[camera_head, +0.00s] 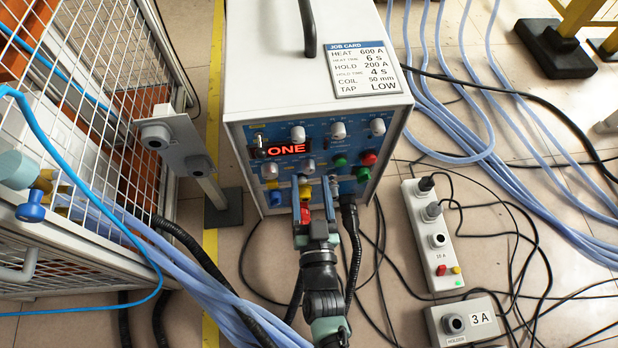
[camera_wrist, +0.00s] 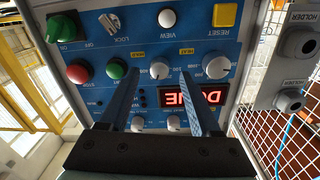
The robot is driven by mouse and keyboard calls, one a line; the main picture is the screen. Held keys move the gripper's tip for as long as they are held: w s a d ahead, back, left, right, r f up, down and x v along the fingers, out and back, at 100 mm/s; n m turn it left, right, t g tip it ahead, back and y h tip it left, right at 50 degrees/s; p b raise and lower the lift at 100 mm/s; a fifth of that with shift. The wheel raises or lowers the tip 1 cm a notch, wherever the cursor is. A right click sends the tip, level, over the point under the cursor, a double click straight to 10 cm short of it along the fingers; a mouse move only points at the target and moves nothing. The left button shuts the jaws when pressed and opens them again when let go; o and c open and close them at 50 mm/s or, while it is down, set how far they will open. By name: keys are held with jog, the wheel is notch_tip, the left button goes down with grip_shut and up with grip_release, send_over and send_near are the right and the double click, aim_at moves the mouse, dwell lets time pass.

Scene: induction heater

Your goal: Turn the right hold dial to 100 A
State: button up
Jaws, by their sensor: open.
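The heater's blue control panel (camera_head: 322,150) faces my gripper (camera_head: 316,190). In the wrist view, upside down, my gripper (camera_wrist: 160,74) is open and empty. A white dial (camera_wrist: 160,68) shows between its fingertips; I cannot tell whether they touch it. A second white dial (camera_wrist: 215,67) is to its right, beyond the right finger. In the head view these middle-row dials appear just above the gripper, one white dial (camera_head: 307,166) and another white dial (camera_head: 269,172) to its left. Hold labels and pointer settings are too small to read.
The red display (camera_wrist: 205,95) reads DONE upside down. A green button (camera_wrist: 116,68), red button (camera_wrist: 79,72) and yellow reset button (camera_wrist: 225,15) are nearby. The job card (camera_head: 364,68) lists hold 200 A. A mesh cage (camera_head: 100,130) stands left; cables and a power strip (camera_head: 430,235) lie right.

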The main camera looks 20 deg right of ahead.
aim_at(308, 167)
jog(key=shift+b+x, duration=0.5)
jog(key=shift+x, duration=1)
jog(key=shift+c, duration=0.3)
grip_shut()
